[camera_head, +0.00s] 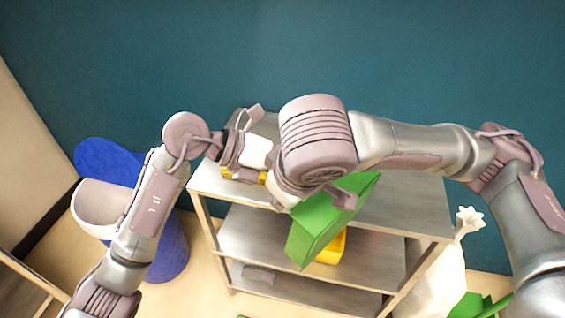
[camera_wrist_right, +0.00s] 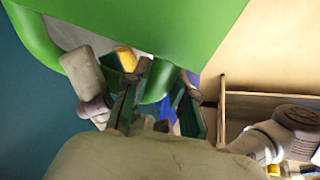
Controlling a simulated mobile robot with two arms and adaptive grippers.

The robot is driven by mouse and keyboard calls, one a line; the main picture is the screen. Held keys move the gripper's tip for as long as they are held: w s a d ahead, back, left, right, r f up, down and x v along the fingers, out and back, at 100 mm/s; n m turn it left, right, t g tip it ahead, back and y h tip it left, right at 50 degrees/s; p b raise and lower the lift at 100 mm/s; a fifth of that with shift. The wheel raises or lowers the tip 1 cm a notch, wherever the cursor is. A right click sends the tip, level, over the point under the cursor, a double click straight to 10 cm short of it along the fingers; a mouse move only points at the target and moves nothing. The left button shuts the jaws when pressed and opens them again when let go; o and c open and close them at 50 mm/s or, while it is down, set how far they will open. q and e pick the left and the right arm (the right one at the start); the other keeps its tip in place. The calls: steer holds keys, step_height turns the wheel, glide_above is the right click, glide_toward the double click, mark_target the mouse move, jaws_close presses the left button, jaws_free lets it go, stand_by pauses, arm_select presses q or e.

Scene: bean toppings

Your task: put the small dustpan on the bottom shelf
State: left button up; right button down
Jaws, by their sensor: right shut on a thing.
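The green dustpan (camera_head: 322,228) hangs tilted in front of the metal shelf unit, below my right wrist. My right gripper (camera_head: 318,194) is shut on it, though my wrist hides much of the grip in the head view. In the right wrist view the dustpan (camera_wrist_right: 165,25) fills the top, close to the right gripper (camera_wrist_right: 140,88). The bottom shelf (camera_head: 305,288) lies lower, under the middle shelf (camera_head: 255,240). My left gripper (camera_head: 250,150) is over the top shelf's left side; its jaws are unclear.
A yellow object (camera_head: 332,247) shows behind the dustpan's lower edge. A grey flat item (camera_head: 257,274) is on the bottom shelf's left. A blue bin (camera_head: 175,250) stands left of the unit; a white bag-like object (camera_head: 440,280) and green item (camera_head: 478,305) stand right.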

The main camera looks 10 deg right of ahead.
arm_select(q)
steer(key=shift+d+f, duration=0.1)
steer(key=shift+d, duration=0.1)
jaws_close()
arm_select(e)
steer(key=c, duration=0.9)
jaws_free()
